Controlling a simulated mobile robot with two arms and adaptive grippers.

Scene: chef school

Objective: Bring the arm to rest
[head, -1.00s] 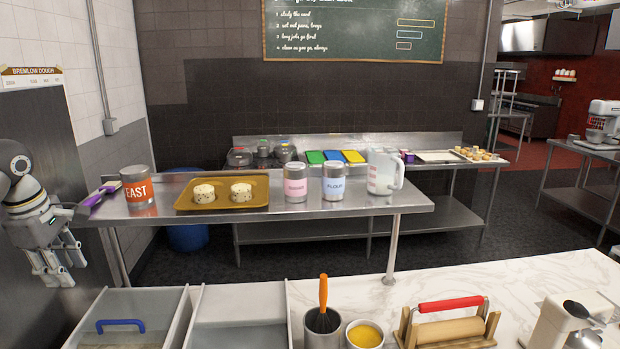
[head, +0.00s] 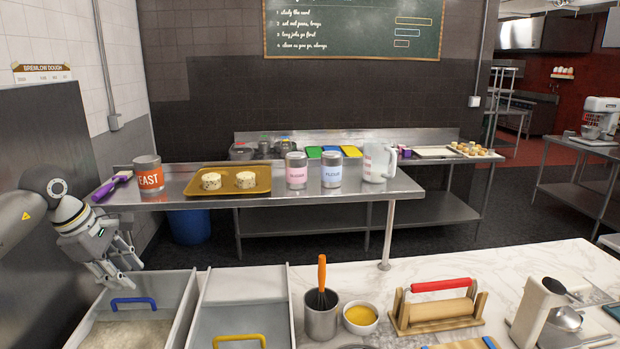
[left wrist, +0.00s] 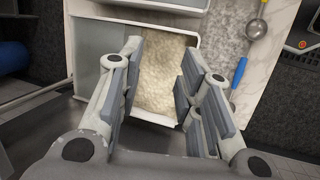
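In the head view my left gripper (head: 128,280) is at the left, its fingers pointing down and right, above the back left part of an open bin (head: 187,312) with pale flour-like contents. In the left wrist view the two finger sets of this gripper (left wrist: 160,88) stand wide apart with nothing between them. The pale contents (left wrist: 160,72) show behind the gap. Whether any fingertip touches the bin cannot be told. My right gripper is in neither view.
A blue handle (head: 134,303) is at the bin, and a second bin (head: 205,300) stands beside it. A steel shelf (head: 400,188) carries a tray (head: 255,190) and canisters (head: 150,178).

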